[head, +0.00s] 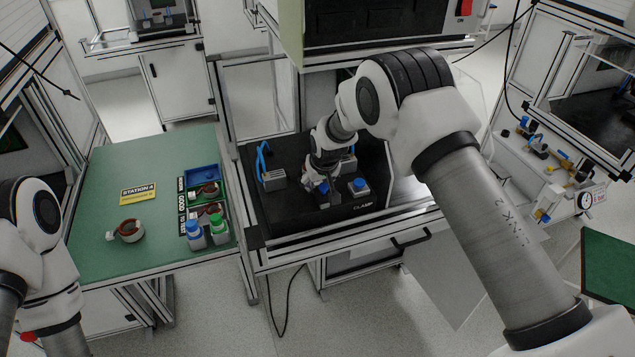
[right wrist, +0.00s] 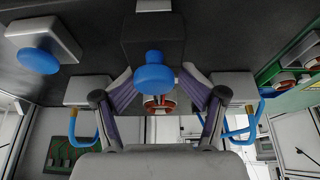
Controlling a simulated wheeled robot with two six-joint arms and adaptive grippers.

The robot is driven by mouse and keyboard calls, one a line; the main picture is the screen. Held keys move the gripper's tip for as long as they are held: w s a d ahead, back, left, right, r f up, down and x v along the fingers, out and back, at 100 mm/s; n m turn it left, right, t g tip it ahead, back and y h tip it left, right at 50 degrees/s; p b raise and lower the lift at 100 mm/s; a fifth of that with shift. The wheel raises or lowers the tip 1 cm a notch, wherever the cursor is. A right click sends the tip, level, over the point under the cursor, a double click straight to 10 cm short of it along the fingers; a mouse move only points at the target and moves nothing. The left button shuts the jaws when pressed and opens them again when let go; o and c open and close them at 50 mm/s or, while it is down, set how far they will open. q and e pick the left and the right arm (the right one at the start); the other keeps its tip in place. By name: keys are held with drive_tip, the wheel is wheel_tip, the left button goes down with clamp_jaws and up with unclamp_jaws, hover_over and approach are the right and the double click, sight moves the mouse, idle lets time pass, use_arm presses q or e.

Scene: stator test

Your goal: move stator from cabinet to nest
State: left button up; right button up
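My right gripper (head: 318,182) is down inside the black-floored test cabinet (head: 285,222). In the right wrist view its two purple-padded fingers (right wrist: 158,88) are spread apart, so it looks open. A stator with a red-brown winding (right wrist: 158,104) shows in the gap between them, partly hidden behind a blue knob (right wrist: 154,75) on a dark block. Clear space seems to lie between it and the pads. Another stator (head: 130,230) lies on the green table (head: 105,190), and more stators (head: 208,190) sit in the tray there. My left gripper is out of the head view.
In the cabinet a second blue-knobbed block (head: 359,186) stands right of the gripper, and a grey block with a blue hose (head: 272,180) stands left. Blue and green-capped bottles (head: 217,228) stand by the tray. The front of the green table is mostly clear.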

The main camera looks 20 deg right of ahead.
drive_tip(key=shift+r, duration=0.25)
drive_tip(key=v, duration=1.1)
drive_tip(key=shift+s+r, duration=0.2)
drive_tip(key=shift+s, duration=0.05)
